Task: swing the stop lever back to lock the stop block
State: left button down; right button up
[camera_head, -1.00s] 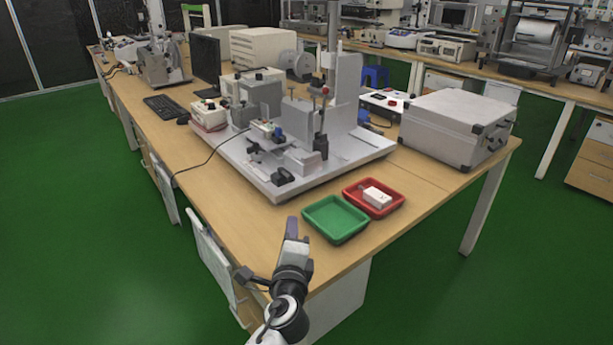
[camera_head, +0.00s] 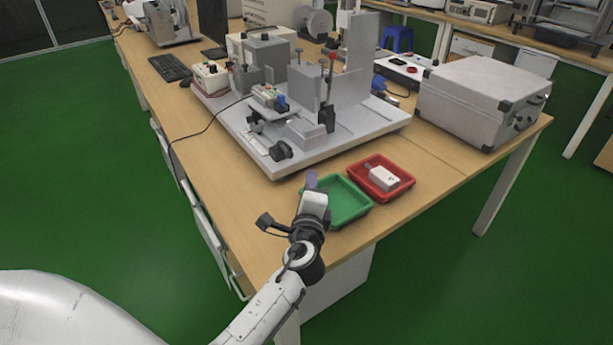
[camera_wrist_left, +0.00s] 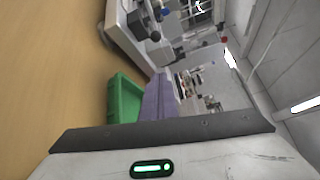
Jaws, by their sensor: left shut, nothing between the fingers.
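The test rig stands on a pale base plate (camera_head: 230,122) on the bench. An upright lever with a red knob (camera_head: 333,57) rises from a black clamp-like foot (camera_head: 327,116) on it; I take it for the stop lever. Grey blocks (camera_head: 303,130) sit left of this foot; I cannot tell which is the stop block. My left gripper (camera_head: 312,180) is shut and empty, in front of the rig's near edge and beside the green tray, apart from the lever. Its purple fingers (camera_wrist_left: 158,100) show closed in the left wrist view. My right gripper is out of view.
A green tray (camera_head: 362,212) is empty. A red tray (camera_head: 408,186) beside it holds a white part (camera_head: 385,178). A grey case (camera_head: 480,95) stands at the right. A black knob (camera_head: 281,151) sits near the rig's front edge. Bare bench lies left of the gripper.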

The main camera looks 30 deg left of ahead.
aim_at(285, 149)
pick_arm(q)
jog(key=x, duration=0.8)
jog(key=shift+w+a, duration=0.15)
jog(key=shift+s+a+r+p, duration=0.25)
jog(key=shift+s+a+p, duration=0.3)
jog(key=shift+s, duration=0.25)
jog(key=shift+s+a+r+p, duration=0.3)
jog(key=shift+s+a+p, duration=0.05)
jog(key=shift+s+a, duration=0.35)
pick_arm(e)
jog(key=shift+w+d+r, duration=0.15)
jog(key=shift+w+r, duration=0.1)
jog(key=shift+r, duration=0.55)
pick_arm(q)
jog(key=shift+d, duration=0.1)
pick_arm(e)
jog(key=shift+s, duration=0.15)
